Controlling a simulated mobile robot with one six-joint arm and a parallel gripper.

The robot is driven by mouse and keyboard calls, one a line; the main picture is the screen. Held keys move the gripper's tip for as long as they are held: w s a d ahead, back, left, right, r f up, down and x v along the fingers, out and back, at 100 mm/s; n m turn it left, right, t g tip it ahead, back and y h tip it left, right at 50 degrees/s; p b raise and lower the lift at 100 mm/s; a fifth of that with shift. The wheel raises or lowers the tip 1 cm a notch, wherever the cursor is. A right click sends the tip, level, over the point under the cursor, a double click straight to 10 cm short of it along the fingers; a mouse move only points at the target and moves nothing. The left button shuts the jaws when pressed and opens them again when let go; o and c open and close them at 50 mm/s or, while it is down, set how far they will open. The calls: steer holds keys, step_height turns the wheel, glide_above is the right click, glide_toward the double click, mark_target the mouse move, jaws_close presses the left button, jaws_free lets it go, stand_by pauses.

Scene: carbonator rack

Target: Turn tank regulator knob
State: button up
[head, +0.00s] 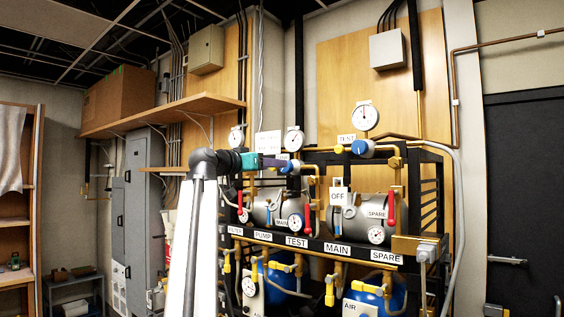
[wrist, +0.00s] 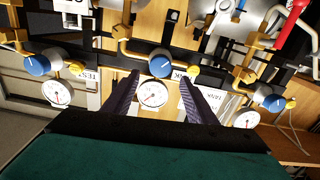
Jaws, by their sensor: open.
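A blue regulator knob (wrist: 162,62) with a white pointer line sits in the middle of the wrist view, with a yellow knob beside it and a white dial gauge (wrist: 152,95) below it. A label beside it is partly hidden and hard to read. My gripper (wrist: 159,75) is open, its dark fingers on either side of the gauge, tips just short of the blue knob, with nothing between them clearly touched. In the head view, my gripper (head: 275,162) is at the pipework, beside a blue knob (head: 286,168).
Other blue knobs stand to the left (wrist: 37,64) and right (wrist: 262,97) in the wrist view. Brass pipes, red valve handles (head: 391,207) and a hanging OFF tag (head: 338,197) crowd the rack. A wooden shelf (head: 170,112) is at the left.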

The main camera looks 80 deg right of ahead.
steer(key=p+x, duration=0.2)
steer(key=x, duration=0.4)
steer(key=shift+d, duration=0.1)
steer(key=c, duration=1.1)
steer(key=shift+o, duration=0.2)
steer(key=shift+f+b, duration=0.1)
steer(key=shift+b, duration=0.5)
steer(key=m+b, duration=0.1)
steer(key=b, duration=0.3)
steer(key=shift+s+m+b, duration=0.1)
steer(key=shift+m+b, duration=0.2)
steer(key=shift+m, duration=0.1)
